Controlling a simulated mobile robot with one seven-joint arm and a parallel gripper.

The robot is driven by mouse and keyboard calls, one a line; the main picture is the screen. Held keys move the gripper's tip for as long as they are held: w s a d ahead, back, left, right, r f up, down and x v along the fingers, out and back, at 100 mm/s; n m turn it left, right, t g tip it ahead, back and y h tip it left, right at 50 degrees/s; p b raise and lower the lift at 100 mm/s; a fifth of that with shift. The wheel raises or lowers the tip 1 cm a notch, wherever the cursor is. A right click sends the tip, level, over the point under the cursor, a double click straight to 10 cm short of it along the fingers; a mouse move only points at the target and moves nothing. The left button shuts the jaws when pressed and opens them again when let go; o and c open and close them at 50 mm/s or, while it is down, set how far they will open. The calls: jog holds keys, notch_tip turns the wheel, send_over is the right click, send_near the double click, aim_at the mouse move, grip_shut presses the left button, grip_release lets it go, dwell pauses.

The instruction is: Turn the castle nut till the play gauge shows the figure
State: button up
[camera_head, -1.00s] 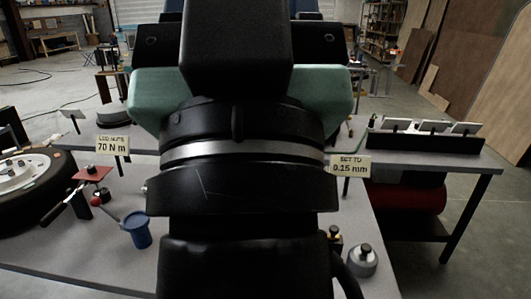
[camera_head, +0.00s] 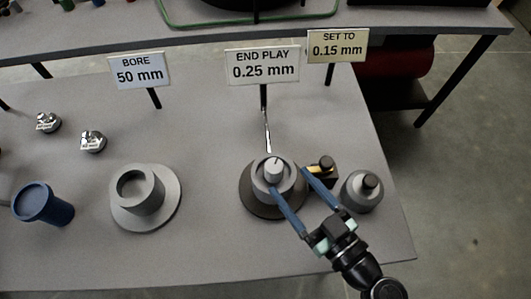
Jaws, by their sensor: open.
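The hub (camera_head: 261,207) stands on the bench as a dark round base with a grey ring. A light grey cylinder with a dark mark on top, apparently the castle nut (camera_head: 273,171), sits at its centre. My gripper (camera_head: 288,179) is open. Its two blue fingers reach in from the lower right, the left one over the hub's front and the right one by its right edge. I cannot tell whether they touch it. The play gauge sign (camera_head: 263,68) behind reads END PLAY 0.25 mm. The sign (camera_head: 338,46) to its right reads SET TO 0.15 mm.
A black-and-brass piece (camera_head: 322,166) and a grey knobbed weight (camera_head: 361,191) stand close right of the hub. A grey flanged sleeve (camera_head: 145,197), a blue cup (camera_head: 42,204) and two small shiny parts (camera_head: 92,141) are to the left. A BORE 50 mm sign (camera_head: 139,70) stands behind.

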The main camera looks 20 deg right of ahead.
aim_at(269, 160)
jog(key=shift+m+t+h, duration=0.4)
jog(key=w+p, duration=0.1)
jog(key=w, duration=0.2)
jog(key=w+a+f+p, duration=0.1)
jog(key=w, duration=0.2)
jog(key=w+a+p, duration=0.1)
jog(key=w, duration=0.2)
jog(key=shift+w+a+f, duration=0.1)
jog(key=shift+w+f, duration=0.15)
grip_shut()
jog(key=shift+f, duration=0.1)
jog(key=shift+b, duration=0.3)
